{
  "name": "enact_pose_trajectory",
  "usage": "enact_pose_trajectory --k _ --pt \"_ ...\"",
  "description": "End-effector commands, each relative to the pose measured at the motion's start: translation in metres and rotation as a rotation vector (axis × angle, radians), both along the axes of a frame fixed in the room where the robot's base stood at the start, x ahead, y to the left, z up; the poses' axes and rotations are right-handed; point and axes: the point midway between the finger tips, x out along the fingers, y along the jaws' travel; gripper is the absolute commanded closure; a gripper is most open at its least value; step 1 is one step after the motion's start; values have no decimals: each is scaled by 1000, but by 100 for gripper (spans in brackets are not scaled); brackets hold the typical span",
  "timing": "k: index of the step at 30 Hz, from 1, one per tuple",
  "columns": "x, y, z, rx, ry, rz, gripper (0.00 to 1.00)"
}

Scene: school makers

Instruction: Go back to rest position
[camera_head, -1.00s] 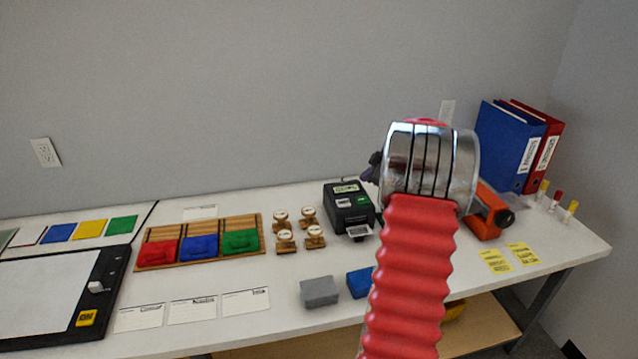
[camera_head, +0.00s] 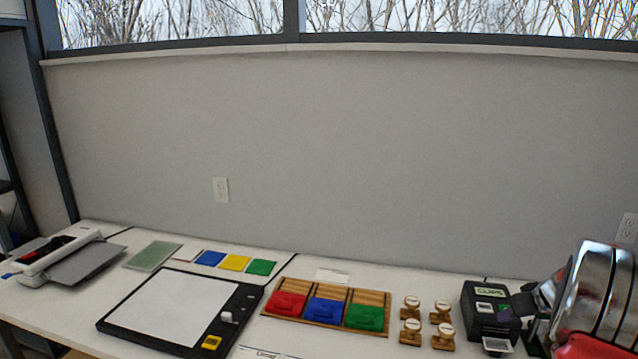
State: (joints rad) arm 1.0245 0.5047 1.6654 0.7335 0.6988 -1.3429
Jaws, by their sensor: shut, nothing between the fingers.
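My arm's shiny metal joint and red sleeve fill the lower right corner. My gripper (camera_head: 516,306), dark and partly hidden by the metal joint, shows just left of it, in front of the right side of the black clips machine (camera_head: 484,301). It is shut and holds nothing. I cannot tell from this view how far it is above the table.
The white table (camera_head: 420,275) runs along the wall. On it are several wooden stamps (camera_head: 411,331), a wooden tray (camera_head: 354,296) with red, blue and green pads, a black-framed board (camera_head: 252,292), coloured cards (camera_head: 235,262) and a white paper trimmer (camera_head: 60,258).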

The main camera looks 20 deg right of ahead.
Motion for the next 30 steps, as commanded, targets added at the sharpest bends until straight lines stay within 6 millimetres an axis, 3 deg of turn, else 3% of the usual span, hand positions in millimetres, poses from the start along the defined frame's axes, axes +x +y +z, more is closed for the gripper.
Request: enact_pose_trajectory --k 15,30 --pt "-24 177 36 245 189 -206 100" --pt "-72 321 72 231 299 -259 100"
